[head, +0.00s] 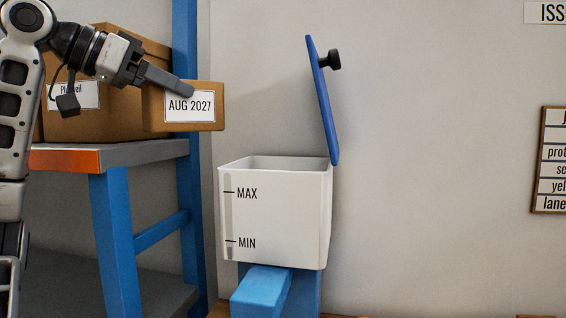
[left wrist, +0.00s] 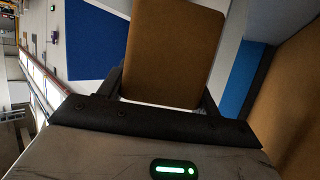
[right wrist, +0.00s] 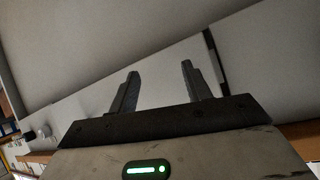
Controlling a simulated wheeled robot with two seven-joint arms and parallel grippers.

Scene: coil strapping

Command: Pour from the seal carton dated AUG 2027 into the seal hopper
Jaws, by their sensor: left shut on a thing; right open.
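The small brown seal carton (head: 213,117) has a white label reading AUG 2027. My left gripper (head: 186,90) is shut on it, and the carton is held roughly level beside the shelf, above and left of the hopper. The carton also fills the space between the fingers in the left wrist view (left wrist: 172,50). The white seal hopper (head: 285,215) shows MAX and MIN marks on its front. Its blue lid (head: 324,110) with a black knob stands open. The hopper's contents are hidden. My right gripper (right wrist: 160,88) is open and empty in the right wrist view.
A larger brown box (head: 120,115) with a partly hidden label stands on the shelf (head: 145,152), whose frame is blue with an orange front edge. A blue support (head: 262,290) is under the hopper. A wall board (head: 552,160) hangs at the right. The space above the hopper's opening is clear.

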